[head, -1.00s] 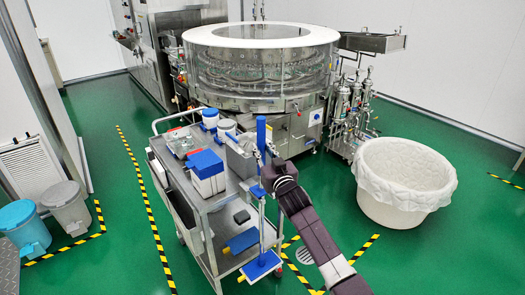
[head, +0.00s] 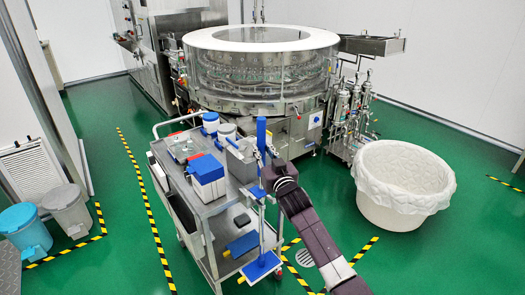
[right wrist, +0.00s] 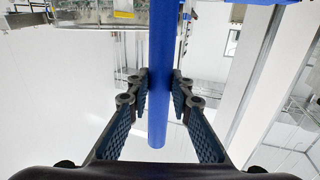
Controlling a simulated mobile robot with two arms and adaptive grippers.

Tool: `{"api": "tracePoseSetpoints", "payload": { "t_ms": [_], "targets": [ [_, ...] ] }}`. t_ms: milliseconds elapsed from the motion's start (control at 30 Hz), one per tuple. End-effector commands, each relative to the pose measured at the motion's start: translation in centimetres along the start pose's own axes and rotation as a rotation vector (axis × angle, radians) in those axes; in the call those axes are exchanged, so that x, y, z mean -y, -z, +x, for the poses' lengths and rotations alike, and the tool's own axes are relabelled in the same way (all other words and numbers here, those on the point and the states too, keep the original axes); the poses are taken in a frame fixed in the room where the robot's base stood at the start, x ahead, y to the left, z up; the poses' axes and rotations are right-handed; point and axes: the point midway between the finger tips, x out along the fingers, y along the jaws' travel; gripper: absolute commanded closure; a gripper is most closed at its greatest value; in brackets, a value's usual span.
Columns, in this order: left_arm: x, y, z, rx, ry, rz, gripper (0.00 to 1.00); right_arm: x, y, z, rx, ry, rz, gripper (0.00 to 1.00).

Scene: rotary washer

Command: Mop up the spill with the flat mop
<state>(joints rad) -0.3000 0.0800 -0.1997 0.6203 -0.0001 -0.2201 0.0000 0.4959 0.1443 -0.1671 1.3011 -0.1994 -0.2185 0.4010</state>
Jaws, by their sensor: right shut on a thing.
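The flat mop has a blue upright handle (head: 261,134) and a flat blue head (head: 262,265) low in front of the cart. My right gripper (head: 268,172) is shut on the mop's handle, below its top end. In the right wrist view the blue handle (right wrist: 160,45) runs between the two fingers of my right gripper (right wrist: 161,85). I cannot tell whether the mop head touches the floor. I cannot make out a spill on the visible floor. My left gripper is not in view.
A steel cart (head: 203,207) with blue-and-white containers (head: 207,175) stands directly behind and left of the mop. A rotary washer (head: 262,75) stands at the back. A white lined tub (head: 390,205) is at the right. Green floor (head: 440,255) is clear at the lower right.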

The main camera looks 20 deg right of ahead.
Motion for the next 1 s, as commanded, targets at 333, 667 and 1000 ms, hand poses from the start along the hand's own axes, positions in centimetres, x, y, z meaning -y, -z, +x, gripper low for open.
{"api": "tracePoseSetpoints", "payload": {
  "t_ms": [333,667,1000],
  "targets": [
    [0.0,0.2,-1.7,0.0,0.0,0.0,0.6,-0.6,0.6,-1.8,-0.007,0.0,-0.001,1.0],
    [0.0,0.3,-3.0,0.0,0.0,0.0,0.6,-1.2,0.6,-3.6,-0.007,0.0,0.0,1.0],
    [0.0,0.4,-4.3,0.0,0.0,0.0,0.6,-1.8,0.5,-5.4,-0.007,0.0,0.0,1.0]
  ]
}}
